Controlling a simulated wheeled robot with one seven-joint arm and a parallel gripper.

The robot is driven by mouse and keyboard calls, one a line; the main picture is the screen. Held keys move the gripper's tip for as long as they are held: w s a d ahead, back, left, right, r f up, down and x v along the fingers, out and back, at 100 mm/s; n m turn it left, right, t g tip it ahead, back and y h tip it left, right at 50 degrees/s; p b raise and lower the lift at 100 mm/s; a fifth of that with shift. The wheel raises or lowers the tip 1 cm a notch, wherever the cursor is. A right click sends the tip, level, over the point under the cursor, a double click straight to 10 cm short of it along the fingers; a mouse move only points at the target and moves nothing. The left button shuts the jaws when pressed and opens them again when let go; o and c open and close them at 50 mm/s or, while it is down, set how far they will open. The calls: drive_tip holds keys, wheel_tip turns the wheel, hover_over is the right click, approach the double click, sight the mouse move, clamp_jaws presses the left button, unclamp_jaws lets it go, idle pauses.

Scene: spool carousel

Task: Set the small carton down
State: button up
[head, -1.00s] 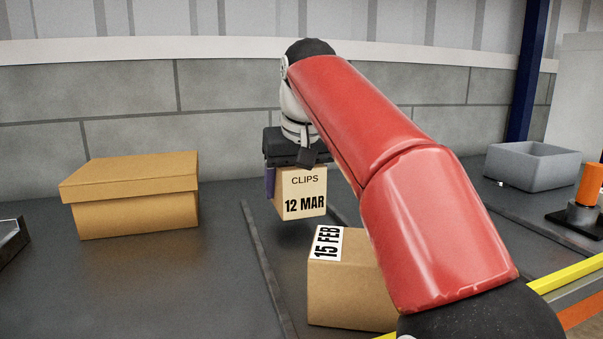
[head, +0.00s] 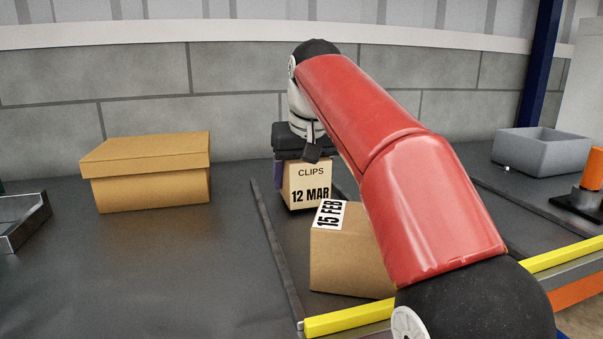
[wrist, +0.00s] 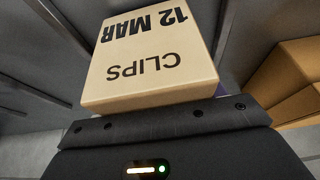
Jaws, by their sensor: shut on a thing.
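The small carton (head: 307,184) is pale, marked CLIPS and 12 MAR, and stands upright in the head view. My gripper (head: 303,160) is shut on it from above; a purple finger shows at its left side. The carton's bottom is very close to the dark surface, and I cannot tell whether it touches. In the wrist view the carton (wrist: 150,62) fills the upper middle, its lettering upside down, beyond the black gripper body (wrist: 165,120). The far finger is hidden.
A brown box (head: 350,262) marked 15 FEB stands just in front of the carton. A lidded cardboard box (head: 150,185) is at left, a grey bin (head: 537,160) at right. Thin dark rails (head: 275,245) flank the carton's strip.

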drive_tip(key=shift+f, duration=0.4)
drive_tip(key=o, duration=1.4)
